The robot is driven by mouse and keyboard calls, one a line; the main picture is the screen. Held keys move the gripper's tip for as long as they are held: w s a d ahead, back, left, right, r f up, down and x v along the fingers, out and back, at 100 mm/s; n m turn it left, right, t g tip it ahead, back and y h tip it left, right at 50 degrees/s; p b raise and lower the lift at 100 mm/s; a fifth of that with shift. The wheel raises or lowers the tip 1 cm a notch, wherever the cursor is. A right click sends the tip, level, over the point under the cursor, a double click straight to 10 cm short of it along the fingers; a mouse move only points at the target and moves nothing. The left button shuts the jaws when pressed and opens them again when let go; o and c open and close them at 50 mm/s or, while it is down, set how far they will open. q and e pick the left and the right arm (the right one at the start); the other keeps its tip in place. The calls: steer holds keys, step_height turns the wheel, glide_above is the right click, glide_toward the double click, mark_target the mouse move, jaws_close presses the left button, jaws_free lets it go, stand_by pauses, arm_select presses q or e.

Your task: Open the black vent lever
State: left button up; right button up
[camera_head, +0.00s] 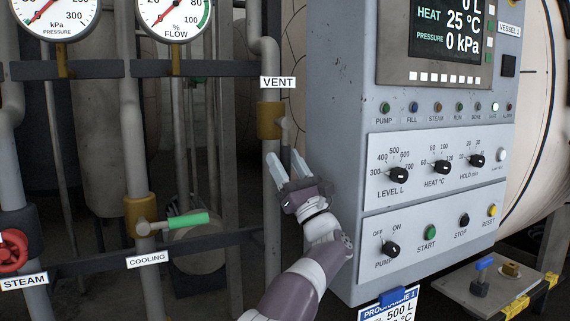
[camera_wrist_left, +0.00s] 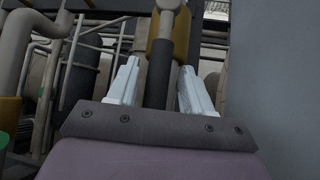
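The vent valve has a yellow body (camera_head: 268,120) on a vertical pipe under the VENT label (camera_head: 278,82). A light grey stem (camera_head: 284,128) sticks out on its right side. In the left wrist view the black vent lever (camera_wrist_left: 159,72) hangs down below the grey stem end, in front of the yellow body. My left gripper (camera_head: 284,158) is just below the valve, pointing up, with its two pale fingers apart. In the left wrist view the lever appears between the open fingers (camera_wrist_left: 156,85); I see no finger touching it. The lever's lower end is hidden behind the gripper body.
The grey control cabinet (camera_head: 343,100) stands close to the right of my left gripper. At left are a cooling valve with a green handle (camera_head: 188,221), a red steam handwheel (camera_head: 12,250) and pressure and flow gauges. A dark horizontal rail (camera_head: 190,250) crosses behind the pipes.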

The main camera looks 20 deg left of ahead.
arm_select(q)
steer(key=shift+s, duration=0.1)
steer(key=b+v, duration=0.1)
steer(key=v, duration=1.1)
steer(key=shift+d+f, duration=0.2)
steer(key=shift+f, duration=0.05)
